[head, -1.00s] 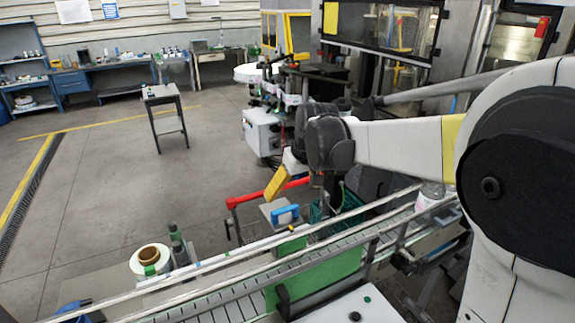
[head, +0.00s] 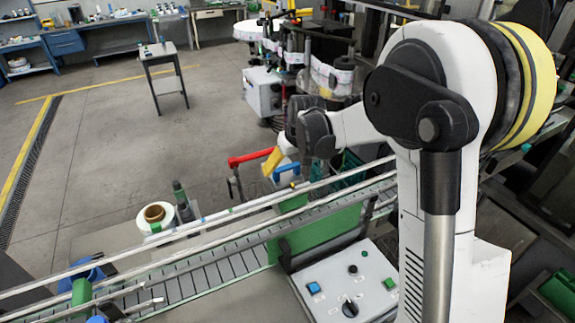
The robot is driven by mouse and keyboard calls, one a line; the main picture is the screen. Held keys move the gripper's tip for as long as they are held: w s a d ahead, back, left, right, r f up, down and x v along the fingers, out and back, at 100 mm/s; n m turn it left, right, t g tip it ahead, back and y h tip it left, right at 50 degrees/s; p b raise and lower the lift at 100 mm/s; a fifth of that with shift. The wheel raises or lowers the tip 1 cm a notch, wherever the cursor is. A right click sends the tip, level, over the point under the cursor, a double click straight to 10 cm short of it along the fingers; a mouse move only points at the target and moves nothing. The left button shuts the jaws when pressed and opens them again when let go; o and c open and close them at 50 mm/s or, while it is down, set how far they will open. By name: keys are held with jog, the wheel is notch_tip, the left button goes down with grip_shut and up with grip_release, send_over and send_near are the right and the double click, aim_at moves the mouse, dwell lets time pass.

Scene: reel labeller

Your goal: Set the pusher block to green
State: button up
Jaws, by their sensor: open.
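A light control box (head: 338,282) sits at the bottom right of the head view, beside the conveyor. On it are a blue button (head: 314,288), a green button (head: 389,283), a small black button (head: 352,269) and a black rotary knob (head: 350,308). A green block (head: 82,292) with blue parts stands at the conveyor's lower left. No label shows which part is the pusher block. My arm reaches away past the conveyor, and its far dark joint is above the red handle. My gripper's fingers cannot be seen.
The conveyor (head: 205,280) with its rails crosses the foreground. A label roll (head: 155,215) stands behind it. A red handle (head: 258,156) and blue handle (head: 286,172) are beyond the rails. A small table (head: 160,58) stands on open floor at the back left.

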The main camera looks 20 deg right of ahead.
jog(key=c, duration=1.4)
jog(key=shift+s+a, duration=0.1)
jog(key=shift+c, duration=0.2)
jog(key=s+a+b, duration=0.1)
jog(key=s+a, duration=0.1)
jog(key=a, duration=0.7)
jog(key=s+a+b, duration=0.2)
jog(key=a, duration=0.8)
jog(key=shift+a, duration=0.2)
jog(key=o, duration=1.4)
jog(key=shift+w, duration=0.1)
jog(key=shift+o, duration=0.2)
jog(key=v, duration=1.2)
